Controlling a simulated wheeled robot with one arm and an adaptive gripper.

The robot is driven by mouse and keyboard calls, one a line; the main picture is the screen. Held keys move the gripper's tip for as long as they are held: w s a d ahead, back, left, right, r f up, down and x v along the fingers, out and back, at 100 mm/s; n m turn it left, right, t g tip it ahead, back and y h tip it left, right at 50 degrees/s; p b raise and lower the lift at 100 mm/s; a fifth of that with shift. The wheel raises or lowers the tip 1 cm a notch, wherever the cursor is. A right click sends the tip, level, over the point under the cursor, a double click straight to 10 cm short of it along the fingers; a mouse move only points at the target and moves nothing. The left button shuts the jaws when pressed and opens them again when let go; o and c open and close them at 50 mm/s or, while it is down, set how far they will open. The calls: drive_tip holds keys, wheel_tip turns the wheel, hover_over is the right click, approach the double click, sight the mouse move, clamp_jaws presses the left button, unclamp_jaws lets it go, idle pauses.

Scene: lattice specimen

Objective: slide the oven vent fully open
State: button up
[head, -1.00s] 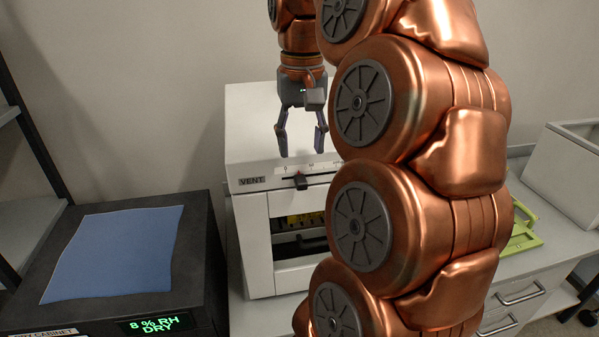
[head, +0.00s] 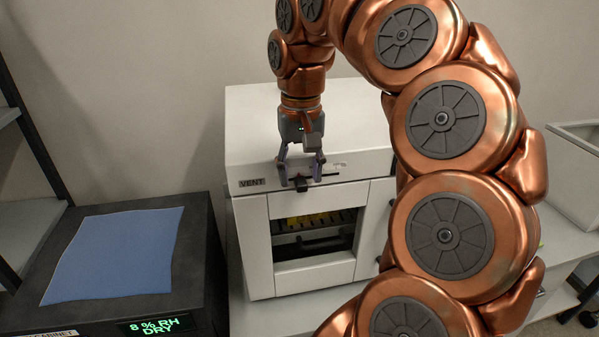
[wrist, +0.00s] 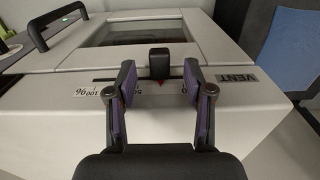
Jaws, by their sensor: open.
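The white oven (head: 245,150) stands against the wall with a VENT label (head: 252,183) on its upper front. The black vent slider knob (head: 301,184) sticks out of a slot beside that label. In the wrist view the knob (wrist: 159,62) is above a red pointer, on the scale between the 0 end and the 100 end, nearer the 0. My gripper (head: 301,179) points down with a finger on each side of the knob. In the wrist view my gripper (wrist: 159,82) is open, with a gap visible on both sides of the knob.
A black dry cabinet (head: 205,260) with a blue cloth (head: 115,255) on top stands left of the oven. A pale open bin (head: 575,165) is at the right. The oven door has a window (head: 315,235). My arm covers part of the bench.

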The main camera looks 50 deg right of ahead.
drive_tip(key=shift+f, duration=0.45)
clamp_jaws()
idle(0.3)
